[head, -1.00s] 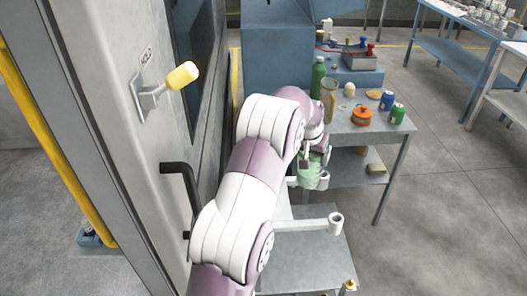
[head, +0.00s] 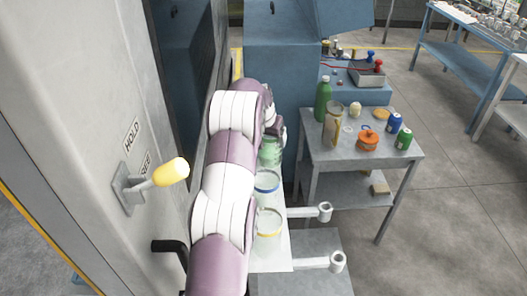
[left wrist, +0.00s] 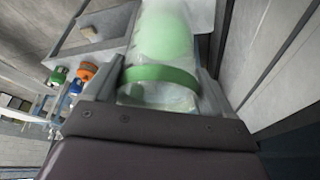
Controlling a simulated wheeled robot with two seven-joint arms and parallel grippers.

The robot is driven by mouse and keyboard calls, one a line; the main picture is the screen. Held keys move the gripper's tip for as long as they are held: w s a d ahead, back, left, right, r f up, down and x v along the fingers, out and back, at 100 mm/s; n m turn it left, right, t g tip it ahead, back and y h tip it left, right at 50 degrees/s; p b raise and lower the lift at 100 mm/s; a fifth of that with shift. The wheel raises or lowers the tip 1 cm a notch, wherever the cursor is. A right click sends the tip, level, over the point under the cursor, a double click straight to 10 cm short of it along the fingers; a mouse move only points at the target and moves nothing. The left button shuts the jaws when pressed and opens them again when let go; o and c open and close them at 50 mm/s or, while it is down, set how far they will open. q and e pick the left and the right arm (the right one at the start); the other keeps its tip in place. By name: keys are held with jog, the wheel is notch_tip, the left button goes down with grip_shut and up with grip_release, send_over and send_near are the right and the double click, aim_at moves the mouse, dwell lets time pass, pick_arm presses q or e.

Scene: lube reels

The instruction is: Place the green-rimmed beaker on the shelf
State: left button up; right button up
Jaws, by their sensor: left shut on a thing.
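The green-rimmed beaker (head: 270,152) is clear with a green tint and is partly hidden by my left arm. My left gripper (head: 273,126) is shut on it at the far end of the pale shelf (head: 277,261). In the left wrist view the beaker (left wrist: 162,75) and its green rim band sit between the two fingers. I cannot tell whether its base touches the shelf. A blue-rimmed beaker (head: 266,183) and a yellow-rimmed beaker (head: 269,223) stand on the shelf in a row nearer me. My right gripper is not in view.
A grey machine panel with a yellow-knobbed lever (head: 170,172) stands close on the left. Two brackets with round ends (head: 325,211) jut out right of the shelf. A grey side table (head: 345,152) holds a green bottle (head: 323,98), an orange pot (head: 368,140) and cans.

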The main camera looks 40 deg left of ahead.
pick_arm(q)
jog(key=a+f, duration=0.2)
jog(key=a, duration=0.1)
jog(key=shift+w, duration=0.2)
jog(key=f+p, duration=0.1)
jog(key=s+d+f+p, duration=0.1)
jog(key=shift+f, duration=0.4)
jog(key=shift+d+f, duration=0.1)
jog(key=shift+f, duration=0.05)
jog(key=shift+w+f, duration=0.1)
jog(key=shift+f, duration=0.3)
jog(key=o, duration=1.5)
jog(key=shift+w+a, duration=0.1)
jog(key=shift+a, duration=0.2)
jog(key=shift+s+r, duration=0.2)
jog(key=shift+r, duration=0.15)
jog(key=b+v, duration=0.4)
jog(key=v, duration=0.7)
jog(key=shift+s+d+r, duration=0.15)
jog(key=shift+d+r, duration=0.05)
jog(key=shift+r, duration=0.15)
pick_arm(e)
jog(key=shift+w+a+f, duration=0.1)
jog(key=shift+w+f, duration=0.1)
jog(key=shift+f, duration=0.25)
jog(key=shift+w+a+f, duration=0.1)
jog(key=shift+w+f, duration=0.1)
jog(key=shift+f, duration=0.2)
